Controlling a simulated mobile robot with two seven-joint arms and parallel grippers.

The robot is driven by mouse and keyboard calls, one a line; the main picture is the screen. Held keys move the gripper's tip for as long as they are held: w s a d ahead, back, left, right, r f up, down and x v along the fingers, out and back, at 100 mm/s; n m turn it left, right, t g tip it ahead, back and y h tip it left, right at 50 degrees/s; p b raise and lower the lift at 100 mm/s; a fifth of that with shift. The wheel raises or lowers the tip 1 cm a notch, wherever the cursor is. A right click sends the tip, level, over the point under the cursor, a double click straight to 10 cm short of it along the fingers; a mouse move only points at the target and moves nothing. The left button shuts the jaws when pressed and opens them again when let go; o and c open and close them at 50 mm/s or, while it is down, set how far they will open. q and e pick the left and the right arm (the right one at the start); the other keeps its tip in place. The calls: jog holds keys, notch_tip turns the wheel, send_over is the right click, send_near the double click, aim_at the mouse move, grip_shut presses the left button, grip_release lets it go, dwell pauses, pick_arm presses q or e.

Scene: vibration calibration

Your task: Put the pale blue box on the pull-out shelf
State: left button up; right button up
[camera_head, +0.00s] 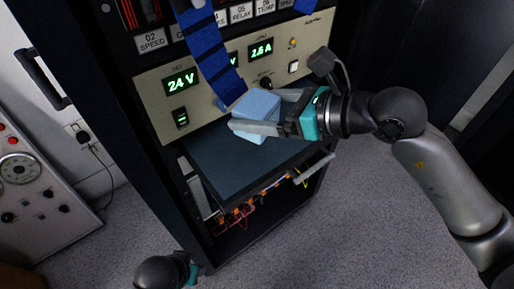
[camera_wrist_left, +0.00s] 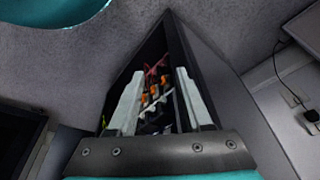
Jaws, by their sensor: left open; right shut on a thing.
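The pale blue box (camera_head: 257,114) is in the head view, held between the fingers of my right gripper (camera_head: 254,116). The right gripper is shut on it and comes in from the right. The box is over the back part of the dark pull-out shelf (camera_head: 232,164), in front of the instrument panel. I cannot tell whether the box touches the shelf. My left gripper (camera_wrist_left: 155,95) is open and empty in the left wrist view, its two pale fingers apart in front of the rack's lower opening. In the head view only part of the left arm shows at the bottom.
The panel (camera_head: 160,92) with green displays stands behind the shelf. Blue striped straps (camera_head: 212,55) hang in front of it. Wires and orange parts (camera_head: 235,213) show in the bay below the shelf. A grey cabinet (camera_head: 40,170) stands at the left. The shelf's front part is clear.

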notch_tip(320, 180, down, 5)
jog(key=shift+b, duration=0.9)
jog(key=shift+f+b, duration=0.7)
jog(key=shift+f, duration=0.75)
pick_arm(q)
notch_tip(320, 180, up, 9)
jog(key=t, duration=0.1)
jog(key=shift+w, duration=0.4)
pick_arm(e)
jog(key=shift+f, duration=0.65)
pick_arm(q)
jog(key=shift+f+b, duration=0.1)
jog(key=shift+b, duration=0.25)
pick_arm(e)
jog(key=shift+f, duration=0.1)
jog(key=shift+f, duration=0.1)
jog(key=o, duration=1.2)
pick_arm(q)
jog(key=shift+w+d+t, duration=0.15)
jog(key=shift+d+t, duration=0.05)
jog(key=shift+t, duration=0.1)
pick_arm(e)
jog(key=shift+o, duration=0.2)
